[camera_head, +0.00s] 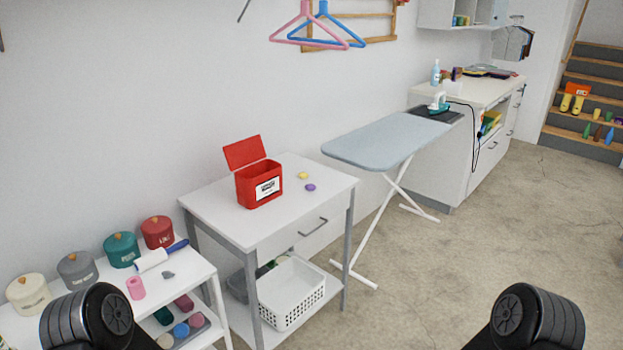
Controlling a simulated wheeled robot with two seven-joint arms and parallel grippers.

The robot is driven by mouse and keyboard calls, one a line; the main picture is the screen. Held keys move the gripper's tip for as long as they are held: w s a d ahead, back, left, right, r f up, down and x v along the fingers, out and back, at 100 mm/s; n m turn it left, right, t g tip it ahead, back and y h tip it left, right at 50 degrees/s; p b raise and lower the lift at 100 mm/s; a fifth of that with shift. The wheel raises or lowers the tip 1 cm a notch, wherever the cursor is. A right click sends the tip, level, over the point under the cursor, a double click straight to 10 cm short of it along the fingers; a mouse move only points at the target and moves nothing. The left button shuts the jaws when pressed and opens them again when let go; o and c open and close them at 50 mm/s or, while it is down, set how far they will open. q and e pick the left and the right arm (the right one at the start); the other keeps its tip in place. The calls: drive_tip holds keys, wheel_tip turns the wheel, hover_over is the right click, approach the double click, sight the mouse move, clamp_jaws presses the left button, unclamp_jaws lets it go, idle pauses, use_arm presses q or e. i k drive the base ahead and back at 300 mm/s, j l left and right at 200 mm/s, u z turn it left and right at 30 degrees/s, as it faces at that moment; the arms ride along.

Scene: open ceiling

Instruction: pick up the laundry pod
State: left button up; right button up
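Two small rounded items that look like laundry pods lie on the white side table (215,197): a yellow one (303,175) and, just in front of it, a purple one (310,187). They are close together but apart. A red box (259,184) with its lid open stands to their left on the same tabletop; its inside is hidden. Only black links of my two arms show at the bottom left and bottom right corners. Neither gripper shows, and nothing of mine is near the pods.
A low white shelf (203,280) at left holds several lidded canisters and a lint roller (154,259). A white basket (291,293) sits under the table. An ironing board (386,143) stands to its right. The concrete floor (450,265) at right is clear.

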sight(310, 187)
drive_tip(key=i+l+u, duration=0.1)
drive_tip(key=i+l, duration=0.2)
drive_tip(key=l, duration=0.15)
drive_tip(key=i+l+u, duration=0.15)
drive_tip(key=i+l, duration=0.15)
drive_tip(key=l, duration=0.2)
drive_tip(key=i+l+u, duration=0.1)
drive_tip(key=i+l, duration=0.2)
drive_tip(key=l, duration=0.25)
drive_tip(key=i+l+u, duration=0.15)
drive_tip(key=l, duration=0.4)
drive_tip(key=i+l+u, duration=0.1)
drive_tip(key=i+l, duration=0.25)
drive_tip(key=l, duration=0.25)
drive_tip(key=i+l+u, duration=0.1)
drive_tip(key=l, duration=0.5)
drive_tip(key=i+l+u, duration=0.15)
drive_tip(key=l, duration=0.45)
drive_tip(key=i+l+u, duration=0.1)
drive_tip(key=i+l, duration=0.15)
drive_tip(key=l, duration=0.4)
